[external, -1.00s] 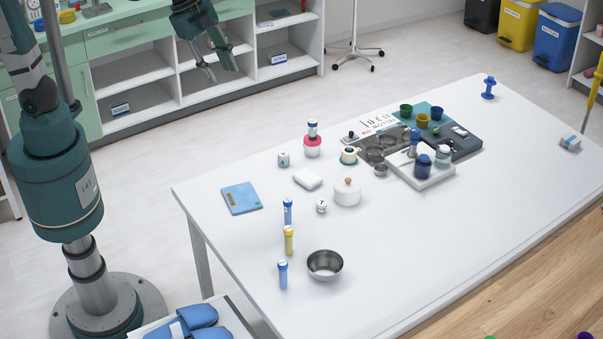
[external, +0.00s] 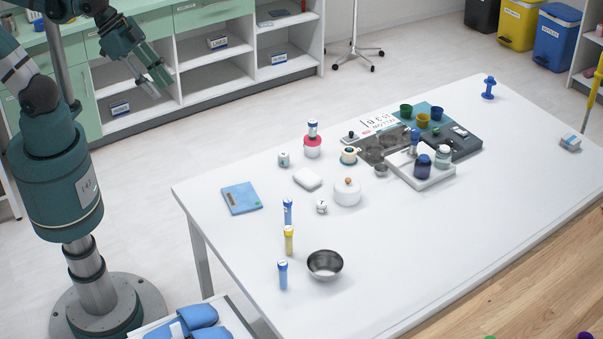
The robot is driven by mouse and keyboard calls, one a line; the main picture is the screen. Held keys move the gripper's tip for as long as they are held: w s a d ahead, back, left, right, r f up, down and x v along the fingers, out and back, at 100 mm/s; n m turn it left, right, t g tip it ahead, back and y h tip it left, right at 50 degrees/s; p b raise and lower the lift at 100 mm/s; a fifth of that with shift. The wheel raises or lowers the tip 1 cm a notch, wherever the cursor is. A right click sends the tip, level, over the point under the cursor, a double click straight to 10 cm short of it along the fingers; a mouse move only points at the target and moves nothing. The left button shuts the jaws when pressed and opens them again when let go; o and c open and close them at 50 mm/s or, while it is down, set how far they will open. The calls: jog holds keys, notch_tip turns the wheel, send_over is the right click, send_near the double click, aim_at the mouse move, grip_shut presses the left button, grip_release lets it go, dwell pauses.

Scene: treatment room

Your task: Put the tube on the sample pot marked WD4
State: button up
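Three capped tubes stand upright on the white table near its left edge: a blue-capped tube (external: 288,213), a yellow-capped tube (external: 289,241) and another blue-capped tube (external: 283,276). A further blue-capped tube (external: 312,128) stands on a pot with a pink-red lid (external: 312,150). Other small pots are a teal-and-cream pot (external: 349,156), a dark blue pot (external: 423,166) and a pale green pot (external: 443,157). The marking WD4 is not legible on any of them. My gripper (external: 160,90) is open and empty, in the air off the table's far left side, well away from the tubes.
A metal bowl (external: 325,264), a white lidded jar (external: 347,192), a blue pad (external: 241,198) and a white block (external: 308,178) share the table's left half. A white tray (external: 420,181) and dark boards (external: 455,145) sit farther back. The table's right front is clear.

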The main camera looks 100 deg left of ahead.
jog(key=shift+s+d+f+n+t, duration=0.1)
jog(key=shift+s+d+f+n, duration=0.15)
jog(key=shift+s, duration=0.25)
jog(key=shift+s+d+f+n+t, duration=0.15)
jog(key=shift+s+d+f, duration=0.1)
jog(key=shift+s, duration=0.2)
jog(key=shift+s+d+f+n+t, duration=0.15)
jog(key=shift+s+f+n, duration=0.1)
jog(key=shift+s, duration=0.25)
